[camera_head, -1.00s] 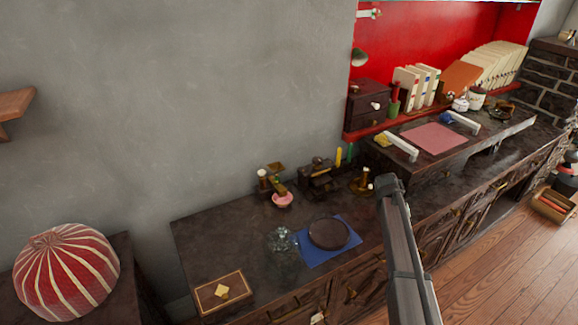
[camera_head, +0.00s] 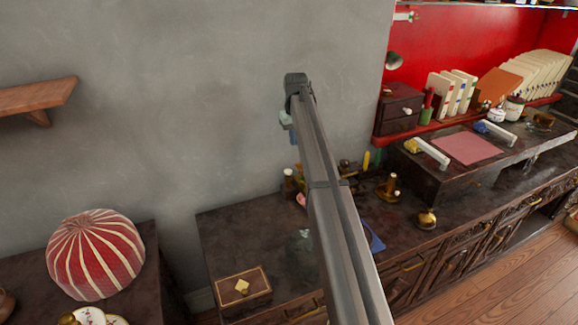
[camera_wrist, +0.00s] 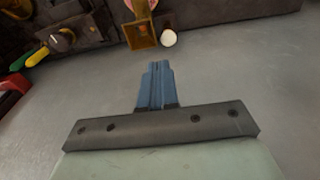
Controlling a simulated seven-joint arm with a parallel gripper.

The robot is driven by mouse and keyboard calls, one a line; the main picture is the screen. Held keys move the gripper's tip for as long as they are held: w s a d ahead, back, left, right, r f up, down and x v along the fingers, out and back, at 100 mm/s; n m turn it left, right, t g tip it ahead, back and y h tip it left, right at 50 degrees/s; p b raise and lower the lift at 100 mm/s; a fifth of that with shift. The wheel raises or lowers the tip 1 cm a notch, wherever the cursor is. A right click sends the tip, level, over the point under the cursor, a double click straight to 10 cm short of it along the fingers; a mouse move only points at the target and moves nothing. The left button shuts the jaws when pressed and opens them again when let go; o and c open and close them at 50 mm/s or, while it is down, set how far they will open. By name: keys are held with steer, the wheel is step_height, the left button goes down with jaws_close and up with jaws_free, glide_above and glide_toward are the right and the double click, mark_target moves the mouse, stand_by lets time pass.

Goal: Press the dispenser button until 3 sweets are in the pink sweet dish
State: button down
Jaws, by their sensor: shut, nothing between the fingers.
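The dispenser (camera_head: 289,183) stands at the back of the dark counter, partly hidden behind my arm in the head view. In the wrist view, its square brass-coloured hopper (camera_wrist: 141,39) holds something orange, with a white round part (camera_wrist: 168,38) beside it. I cannot tell whether that white part is the button. The pink sweet dish (camera_head: 301,199) is mostly hidden by my arm; a pink part shows at the wrist view's top edge (camera_wrist: 138,7). The sweets in it cannot be counted. My gripper (camera_head: 293,137) is shut and empty, above the dispenser and apart from it.
A wooden box (camera_head: 242,287) sits on the counter's front left. A brass candlestick-like item (camera_head: 391,187) and a brass domed item (camera_head: 427,218) stand right of my arm. A blue cloth (camera_head: 374,236) is mostly covered by my arm. A grey wall is behind.

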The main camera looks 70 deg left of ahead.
mark_target(289, 172)
steer(key=shift+s+a+r, duration=0.45)
steer(key=shift+s+r, duration=0.05)
steer(key=shift+s, duration=0.2)
steer(key=f, duration=0.4)
steer(key=a+f, duration=0.1)
steer(key=f, duration=0.9)
steer(key=shift+w+a, duration=0.15)
steer(key=shift+a, duration=0.1)
steer(key=shift+f, duration=1)
steer(key=shift+d+f, duration=0.1)
steer(key=shift+f, duration=0.05)
